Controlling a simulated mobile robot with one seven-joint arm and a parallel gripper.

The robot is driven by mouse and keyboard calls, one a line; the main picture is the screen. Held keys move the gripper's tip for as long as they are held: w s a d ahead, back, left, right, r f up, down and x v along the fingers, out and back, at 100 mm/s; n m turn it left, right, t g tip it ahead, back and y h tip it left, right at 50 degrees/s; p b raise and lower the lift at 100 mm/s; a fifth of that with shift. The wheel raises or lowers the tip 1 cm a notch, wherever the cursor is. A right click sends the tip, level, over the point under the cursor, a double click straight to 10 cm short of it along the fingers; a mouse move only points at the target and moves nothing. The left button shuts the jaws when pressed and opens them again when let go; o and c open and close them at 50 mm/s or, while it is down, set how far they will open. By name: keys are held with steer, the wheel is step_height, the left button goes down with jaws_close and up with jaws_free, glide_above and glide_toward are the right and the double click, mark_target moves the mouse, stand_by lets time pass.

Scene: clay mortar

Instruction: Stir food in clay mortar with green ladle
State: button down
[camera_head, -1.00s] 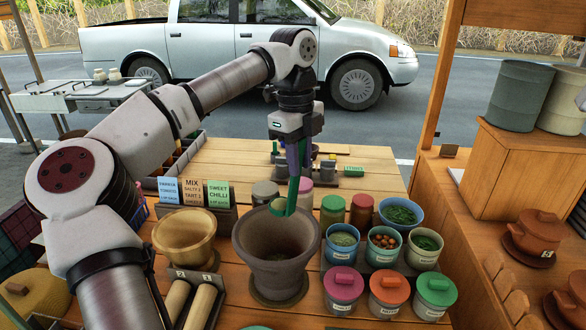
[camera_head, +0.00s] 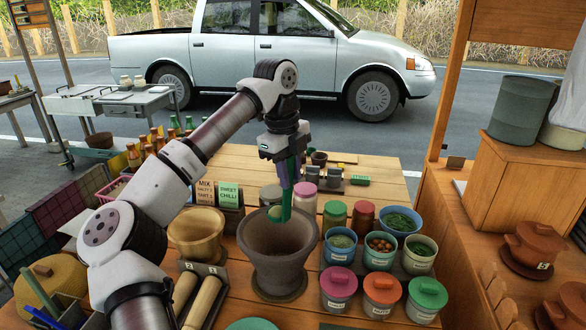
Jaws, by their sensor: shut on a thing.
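The clay mortar (camera_head: 279,262) stands upright on the wooden counter, a wide grey-brown bowl with a dark inside. My gripper (camera_head: 289,178) is above its back rim, pointing down and shut on the green ladle (camera_head: 286,206). The ladle hangs below the fingers with its scoop end at the back of the mortar's opening. I cannot tell whether it touches the rim. No food can be made out inside the mortar.
A tan mortar (camera_head: 197,235) and two wooden pestles (camera_head: 203,302) are at the left. Bowls of ingredients (camera_head: 341,246) and lidded jars (camera_head: 338,285) crowd the right side. Sign cards (camera_head: 229,195) stand behind. The back of the counter has bare wood.

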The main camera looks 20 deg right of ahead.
steer(key=s+a+f+t+h+b, duration=0.5)
steer(key=a+f+h+b, duration=0.4)
steer(key=b, duration=0.6)
steer(key=shift+s+a+f+m+h, duration=0.25)
steer(key=shift+s+a+m+h, duration=0.1)
steer(key=shift+a+h, duration=0.95)
steer(key=shift+a, duration=0.15)
